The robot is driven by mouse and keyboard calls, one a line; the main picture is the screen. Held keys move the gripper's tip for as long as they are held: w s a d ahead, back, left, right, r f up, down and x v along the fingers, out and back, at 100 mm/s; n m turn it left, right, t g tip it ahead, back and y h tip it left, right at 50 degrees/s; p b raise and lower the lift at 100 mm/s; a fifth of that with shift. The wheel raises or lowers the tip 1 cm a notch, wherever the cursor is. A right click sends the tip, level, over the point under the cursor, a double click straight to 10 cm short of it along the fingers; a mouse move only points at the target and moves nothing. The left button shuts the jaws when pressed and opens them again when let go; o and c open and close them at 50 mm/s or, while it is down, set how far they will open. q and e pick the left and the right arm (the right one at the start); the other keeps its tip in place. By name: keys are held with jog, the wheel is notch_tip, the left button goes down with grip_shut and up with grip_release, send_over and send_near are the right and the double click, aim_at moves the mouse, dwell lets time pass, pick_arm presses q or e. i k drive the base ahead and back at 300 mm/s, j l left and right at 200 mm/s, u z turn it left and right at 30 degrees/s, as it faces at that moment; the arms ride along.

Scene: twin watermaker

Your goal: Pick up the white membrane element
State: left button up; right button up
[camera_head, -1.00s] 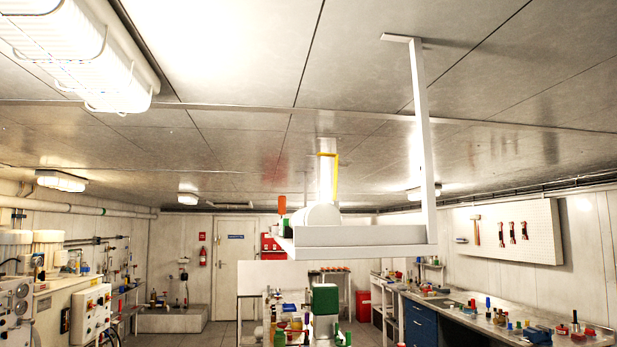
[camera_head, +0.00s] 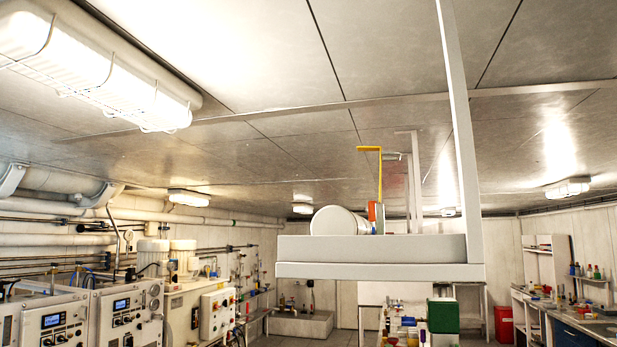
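A white cylinder (camera_head: 336,221), which looks like the membrane element, lies on a raised white shelf (camera_head: 370,250) hung from the ceiling. Its round end faces me, and its lower part is hidden behind the shelf's front edge. Neither of my grippers is in view.
An orange-red object (camera_head: 372,216) and a yellow angled bar (camera_head: 379,170) stand just right of the cylinder. A white post (camera_head: 459,130) rises at the shelf's right. Control panels (camera_head: 60,318) line the left. A green box (camera_head: 443,316) shows below the shelf.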

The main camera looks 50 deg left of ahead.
aim_at(330, 221)
jog(key=i+u, duration=0.2)
jog(key=u, duration=0.2)
jog(key=i+l+u, duration=0.1)
jog(key=u, duration=0.3)
jog(key=i+l+u, duration=0.1)
jog(key=u, duration=0.3)
jog(key=i+l+u, duration=0.25)
jog(key=u, duration=0.2)
jog(key=i+j, duration=0.1)
jog(key=j, duration=0.25)
